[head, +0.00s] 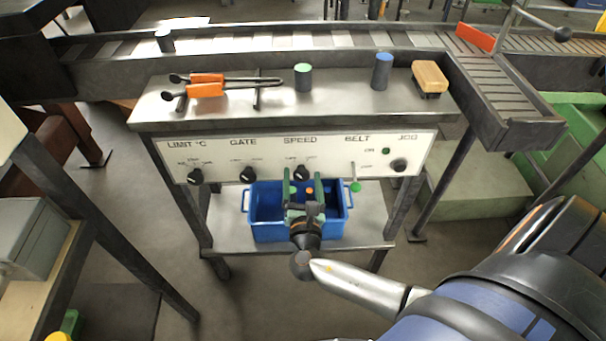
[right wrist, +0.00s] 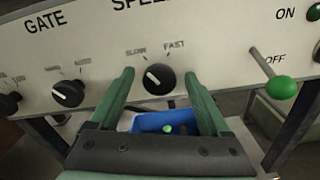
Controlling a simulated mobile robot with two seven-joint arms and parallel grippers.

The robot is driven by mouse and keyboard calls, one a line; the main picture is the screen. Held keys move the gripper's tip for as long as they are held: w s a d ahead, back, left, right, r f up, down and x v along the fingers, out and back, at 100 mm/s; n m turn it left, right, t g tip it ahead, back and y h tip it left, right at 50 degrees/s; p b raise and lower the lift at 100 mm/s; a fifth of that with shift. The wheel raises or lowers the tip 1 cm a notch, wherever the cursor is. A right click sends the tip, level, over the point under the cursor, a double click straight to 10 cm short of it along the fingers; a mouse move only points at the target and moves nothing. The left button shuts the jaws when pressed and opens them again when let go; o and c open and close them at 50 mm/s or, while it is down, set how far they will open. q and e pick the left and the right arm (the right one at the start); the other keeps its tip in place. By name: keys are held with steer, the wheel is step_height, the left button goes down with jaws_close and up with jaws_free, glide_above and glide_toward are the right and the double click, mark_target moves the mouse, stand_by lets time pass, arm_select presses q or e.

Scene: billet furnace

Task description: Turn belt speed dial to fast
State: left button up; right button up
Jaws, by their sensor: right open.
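The belt speed dial (head: 302,173) is a round black knob under the label SPEED on the white control panel (head: 222,165). In the right wrist view the dial (right wrist: 159,79) has a white pointer line tilted to the upper left, toward SLOW; FAST is printed at its upper right. My right gripper (head: 302,183) is in front of the panel at this dial. Its green fingers (right wrist: 160,85) are open, one on each side of the dial, with visible gaps between them and the knob. My left gripper is not in view.
The GATE knob (right wrist: 68,93) is left of the dial. The BELT lever with a green ball (right wrist: 281,88) is to the right. A blue crate (head: 262,226) stands on the lower shelf below. Tongs (head: 206,90), cylinders and a brush (head: 430,77) lie on the bench top.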

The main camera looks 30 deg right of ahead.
jaws_close()
stand_by(0.8)
